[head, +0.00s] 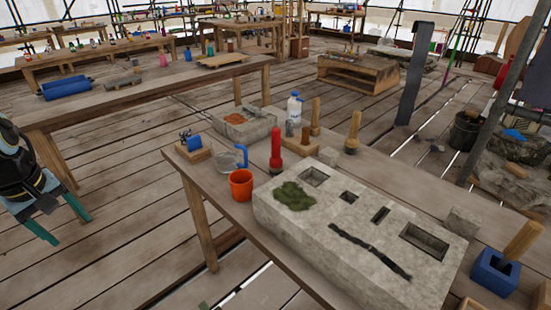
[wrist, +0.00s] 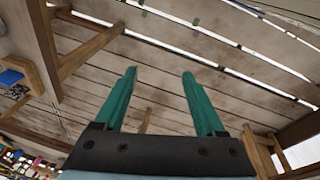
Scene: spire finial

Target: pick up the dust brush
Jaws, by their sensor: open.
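What looks like the dust brush (head: 353,130) stands upright on the workbench in the head view, with a pale wooden handle and a dark lower end. It is behind the large stone block. My gripper (head: 70,230) is at the far left of the head view, off the workbench and well apart from the brush. Its two teal fingers are spread and empty. In the wrist view my gripper (wrist: 159,73) is open over bare floor planks; I cannot make out the brush there.
The workbench (head: 222,192) holds a stone block (head: 330,240) with slots, a red bottle (head: 276,150), an orange cup (head: 241,185), a white bottle (head: 294,107) and a blue box (head: 494,272) at right. A long table (head: 150,92) stands behind. Plank floor is open between them.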

